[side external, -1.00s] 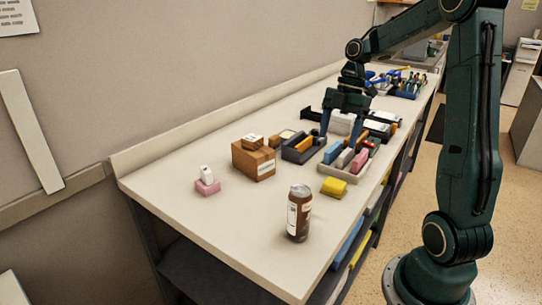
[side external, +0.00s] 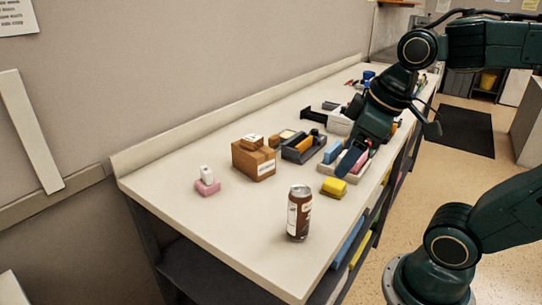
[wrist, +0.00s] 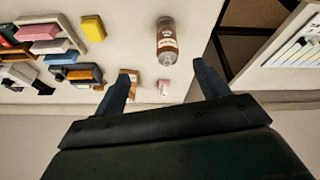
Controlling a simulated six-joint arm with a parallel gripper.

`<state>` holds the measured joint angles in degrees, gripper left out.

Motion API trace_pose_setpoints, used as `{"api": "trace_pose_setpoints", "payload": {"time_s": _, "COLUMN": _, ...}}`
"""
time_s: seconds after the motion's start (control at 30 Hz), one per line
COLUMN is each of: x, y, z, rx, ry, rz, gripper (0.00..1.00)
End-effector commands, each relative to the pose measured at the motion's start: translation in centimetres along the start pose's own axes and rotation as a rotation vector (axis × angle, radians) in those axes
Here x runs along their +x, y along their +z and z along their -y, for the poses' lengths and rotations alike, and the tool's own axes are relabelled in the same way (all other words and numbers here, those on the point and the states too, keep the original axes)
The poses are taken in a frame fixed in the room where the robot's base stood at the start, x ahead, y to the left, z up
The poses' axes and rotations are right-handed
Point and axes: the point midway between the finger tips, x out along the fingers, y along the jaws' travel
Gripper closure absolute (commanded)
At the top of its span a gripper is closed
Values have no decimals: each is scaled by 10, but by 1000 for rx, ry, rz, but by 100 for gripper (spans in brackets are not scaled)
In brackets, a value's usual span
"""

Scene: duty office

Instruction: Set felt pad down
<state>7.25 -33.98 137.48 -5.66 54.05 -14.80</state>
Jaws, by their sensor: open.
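I cannot tell for sure which thing is the felt pad. A pale tray (side external: 326,170) holds a blue block (side external: 333,152), a pink block (wrist: 45,32) and a grey one between them. A yellow block (side external: 333,187) lies on the counter just in front of the tray. My gripper (side external: 357,162) is over the tray in the side view and hides part of it. In the wrist view my gripper (wrist: 162,84) has its two fingers wide apart, with nothing held between them. The yellow block (wrist: 93,28) lies to the upper left there.
A brown can (side external: 299,213) stands near the counter's front edge. A cardboard box (side external: 253,161) bears a smaller box. A dark organiser (side external: 303,150) stands behind the tray.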

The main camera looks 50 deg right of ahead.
Motion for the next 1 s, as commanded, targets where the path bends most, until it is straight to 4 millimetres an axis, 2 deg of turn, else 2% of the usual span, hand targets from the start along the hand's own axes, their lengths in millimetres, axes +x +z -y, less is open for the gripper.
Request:
{"api": "trace_pose_setpoints", "payload": {"time_s": 0.1, "x": -3, "y": 13, "z": 9, "rx": 100, "ry": 13, "rz": -49, "gripper": 26}}
{"api": "trace_pose_setpoints", "payload": {"time_s": 0.3, "x": -5, "y": 24, "z": 14, "rx": 206, "ry": 20, "rz": -93, "gripper": 26}}
{"api": "trace_pose_setpoints", "payload": {"time_s": 1.0, "x": -5, "y": 25, "z": 14, "rx": 222, "ry": 20, "rz": -97, "gripper": 26}}
